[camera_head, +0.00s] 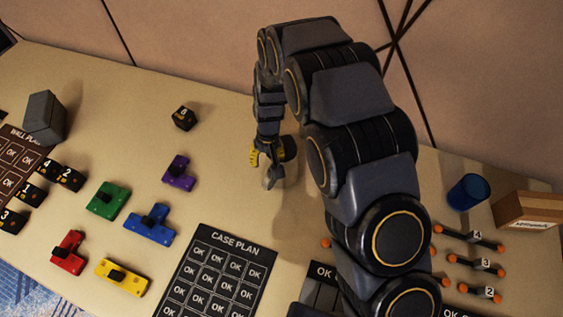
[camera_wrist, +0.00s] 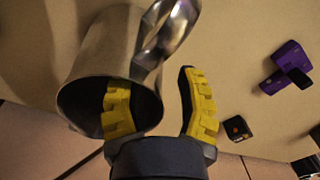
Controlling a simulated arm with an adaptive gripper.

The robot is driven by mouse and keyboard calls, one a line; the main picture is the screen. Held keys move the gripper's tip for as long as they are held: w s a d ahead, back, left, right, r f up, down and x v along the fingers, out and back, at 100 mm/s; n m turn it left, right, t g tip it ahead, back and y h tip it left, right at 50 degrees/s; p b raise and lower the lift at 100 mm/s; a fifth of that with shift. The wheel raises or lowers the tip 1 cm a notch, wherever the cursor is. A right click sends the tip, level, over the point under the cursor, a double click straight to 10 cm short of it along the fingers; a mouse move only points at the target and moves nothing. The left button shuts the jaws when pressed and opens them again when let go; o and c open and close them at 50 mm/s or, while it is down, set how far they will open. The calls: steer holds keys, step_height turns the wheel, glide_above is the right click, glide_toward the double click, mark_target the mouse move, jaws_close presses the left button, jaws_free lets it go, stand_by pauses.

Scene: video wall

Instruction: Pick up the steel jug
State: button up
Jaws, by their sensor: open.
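The steel jug (camera_wrist: 100,48) fills the upper left of the wrist view, its dark mouth facing the camera and its curved handle at upper right. My gripper (camera_wrist: 153,80) is open, with yellow ribbed fingers. The left finger overlaps the jug's dark mouth, apparently reaching into it; the right finger is outside, below the handle. The jug's near wall lies between the fingers. I cannot tell whether either finger touches it. In the head view, my gripper (camera_head: 265,156) is over the middle of the table, and a small silver part of the jug (camera_head: 271,179) shows below it, the rest mostly hidden.
A black numbered cube (camera_head: 184,117) and a purple block (camera_head: 179,173) lie left of my gripper. Green, blue, red and yellow blocks lie farther left. A blue cup (camera_head: 468,192) and a cardboard box (camera_head: 527,211) stand at right. The wall is behind.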

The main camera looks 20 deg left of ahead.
steer(key=shift+f, duration=0.75)
steer(key=shift+c, duration=0.4)
jaws_close()
steer(key=shift+r, duration=0.25)
